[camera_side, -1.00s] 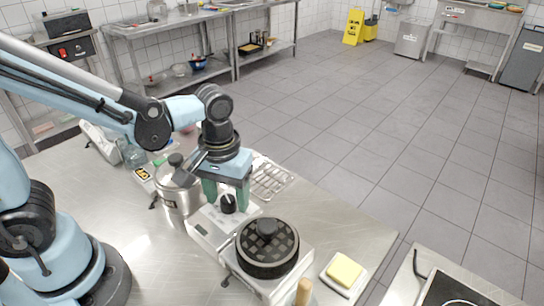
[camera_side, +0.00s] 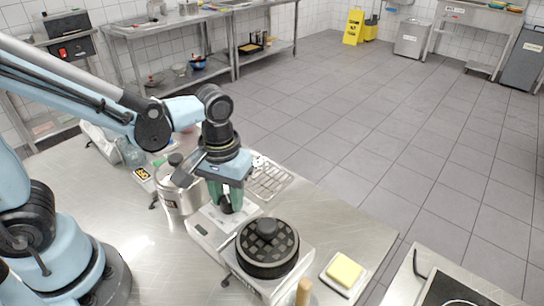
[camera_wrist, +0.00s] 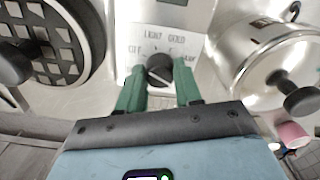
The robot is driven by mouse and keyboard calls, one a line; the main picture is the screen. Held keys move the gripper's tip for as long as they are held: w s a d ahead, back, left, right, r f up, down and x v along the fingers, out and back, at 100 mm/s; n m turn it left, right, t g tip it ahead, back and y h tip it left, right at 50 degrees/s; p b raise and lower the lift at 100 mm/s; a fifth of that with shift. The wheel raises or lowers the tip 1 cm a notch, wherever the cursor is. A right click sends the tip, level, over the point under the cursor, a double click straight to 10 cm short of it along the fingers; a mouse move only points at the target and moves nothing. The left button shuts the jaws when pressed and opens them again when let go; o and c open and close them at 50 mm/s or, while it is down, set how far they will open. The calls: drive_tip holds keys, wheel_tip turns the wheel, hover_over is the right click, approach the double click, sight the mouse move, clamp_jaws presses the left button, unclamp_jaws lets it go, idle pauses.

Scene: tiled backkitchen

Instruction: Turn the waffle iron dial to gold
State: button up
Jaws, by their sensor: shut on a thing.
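The waffle iron (camera_side: 293,285) has a round black grid top with a knob and stands at the table's front. In the wrist view the dial (camera_wrist: 160,68) sits between the fingertips. Printed words around it include LIGHT and GOLD (camera_wrist: 176,38) on the far side; other words are partly hidden. I cannot tell which word its pale mark points at.
A steel pot (camera_side: 178,198) with a lid stands close to the left of my gripper. A wire rack (camera_side: 270,182) lies behind it. A yellow block on a white dish (camera_side: 343,272) is at the right. A wooden handle (camera_side: 304,292) stands at the front edge.

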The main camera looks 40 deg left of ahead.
drive_tip(key=m, duration=0.4)
drive_tip(key=shift+m, duration=0.3)
drive_tip(key=m, duration=0.9)
drive_tip(key=shift+m, duration=1.8)
drive_tip(key=o, duration=1)
drive_tip(key=shift+o, duration=0.2)
drive_tip(key=shift+r, duration=0.1)
